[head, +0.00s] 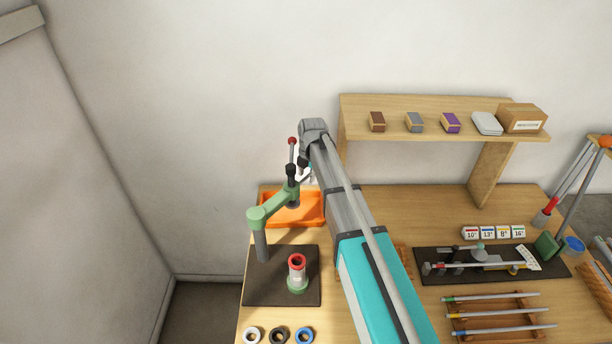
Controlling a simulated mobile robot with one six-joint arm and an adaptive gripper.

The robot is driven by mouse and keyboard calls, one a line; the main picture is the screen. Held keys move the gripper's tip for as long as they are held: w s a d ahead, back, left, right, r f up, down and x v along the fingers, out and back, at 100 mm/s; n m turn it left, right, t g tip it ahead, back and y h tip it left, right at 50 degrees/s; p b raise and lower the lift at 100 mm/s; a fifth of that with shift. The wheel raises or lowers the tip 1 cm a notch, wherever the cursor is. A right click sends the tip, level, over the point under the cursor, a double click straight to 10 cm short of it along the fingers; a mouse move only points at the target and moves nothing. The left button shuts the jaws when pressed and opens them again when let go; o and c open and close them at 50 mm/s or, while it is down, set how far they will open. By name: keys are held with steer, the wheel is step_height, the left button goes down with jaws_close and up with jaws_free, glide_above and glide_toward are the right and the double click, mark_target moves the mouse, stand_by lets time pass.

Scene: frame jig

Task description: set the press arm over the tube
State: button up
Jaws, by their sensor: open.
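The green press arm (272,206) sits on a grey post (261,246) and reaches toward the back right. Its outer end carries a black ram part and a lever with a red ball (292,141). This end is over the orange tray, not over the tube. The tube (297,270), pale with a red top ring and a green foot, stands upright on the dark base plate (258,291), right of the post. My gripper (307,175) is open, close beside the press arm's outer end. My arm partly hides it, and I cannot tell whether it touches.
The orange tray (310,221) lies behind the base plate. Several rings, including a blue one (304,335), lie at the front edge. A wooden shelf (440,134) with boxes stands at the back. A dark fixture board (440,276) and racked rods are at right.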

jaws_close()
steer(key=shift+a, duration=0.2)
steer(key=shift+d, duration=0.15)
steer(key=shift+s, duration=0.1)
steer(key=shift+s, duration=0.1)
